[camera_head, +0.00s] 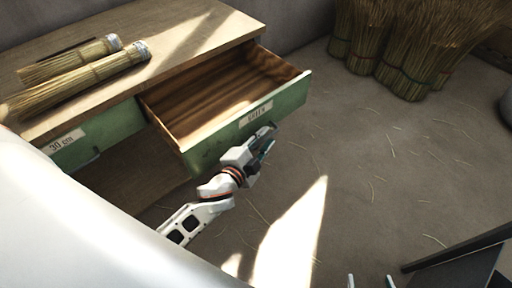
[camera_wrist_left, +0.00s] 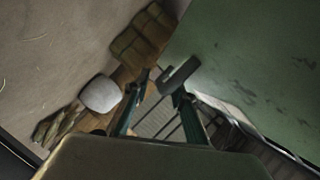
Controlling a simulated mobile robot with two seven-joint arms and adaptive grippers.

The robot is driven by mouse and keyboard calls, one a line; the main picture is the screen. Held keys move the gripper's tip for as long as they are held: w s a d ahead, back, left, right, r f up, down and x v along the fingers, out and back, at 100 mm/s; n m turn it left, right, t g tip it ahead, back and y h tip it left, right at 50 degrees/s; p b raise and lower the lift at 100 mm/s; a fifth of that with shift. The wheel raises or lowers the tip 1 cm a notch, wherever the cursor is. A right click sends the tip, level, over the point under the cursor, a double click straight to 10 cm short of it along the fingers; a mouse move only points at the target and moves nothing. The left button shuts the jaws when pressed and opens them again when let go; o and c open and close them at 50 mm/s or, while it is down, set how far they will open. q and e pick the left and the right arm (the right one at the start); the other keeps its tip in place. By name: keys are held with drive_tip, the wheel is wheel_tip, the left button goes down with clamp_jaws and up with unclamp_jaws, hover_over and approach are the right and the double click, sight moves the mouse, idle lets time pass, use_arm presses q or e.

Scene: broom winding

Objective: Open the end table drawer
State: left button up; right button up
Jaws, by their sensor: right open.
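The end table (camera_head: 150,20) stands at the upper left with a wooden top. Its green-fronted drawer (camera_head: 290,104) is pulled well out, and its bare wooden inside shows. The front carries a pale label (camera_head: 256,115). My left gripper (camera_head: 268,138) is just in front of the drawer front, below the label. In the left wrist view its fingers (camera_wrist_left: 162,88) are apart, beside the green front, with a dark grey handle-like piece (camera_wrist_left: 181,73) at one fingertip. Whether they touch is unclear. My right gripper (camera_head: 370,282) shows only its two spread fingertips at the bottom edge.
Two straw bundles (camera_head: 75,75) lie on the table top. A second green drawer front (camera_head: 95,138), labelled 30 cm, is at the left and looks closed. Several straw bundles (camera_head: 405,50) stand at the back right. The floor (camera_head: 390,170) right of the drawer is clear except for loose straw.

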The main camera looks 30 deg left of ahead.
use_arm(q)
drive_tip(key=v, duration=1.1)
drive_tip(key=shift+s, duration=0.2)
use_arm(e)
drive_tip(key=shift+s+f, duration=0.1)
drive_tip(key=shift+s, duration=0.05)
use_arm(q)
drive_tip(key=s+f+n+g+h+p, duration=0.1)
drive_tip(key=s+f+n+g+p, duration=0.1)
drive_tip(key=s, duration=0.5)
drive_tip(key=s+d+f+n+g+p, duration=0.1)
drive_tip(key=s+f+n+g+p, duration=0.2)
drive_tip(key=s+n+p, duration=0.3)
drive_tip(key=shift+s+d+f+h+p, duration=0.2)
drive_tip(key=shift+s+f+h+p, duration=0.35)
drive_tip(key=shift+p, duration=0.7)
use_arm(e)
drive_tip(key=shift+m, duration=0.4)
drive_tip(key=r, duration=0.2)
drive_tip(key=s+r, duration=0.1)
drive_tip(key=r, duration=0.2)
drive_tip(key=shift+a+r, duration=0.15)
drive_tip(key=shift+a, duration=0.05)
use_arm(q)
drive_tip(key=shift+s, duration=0.1)
use_arm(e)
drive_tip(key=shift+r, duration=0.1)
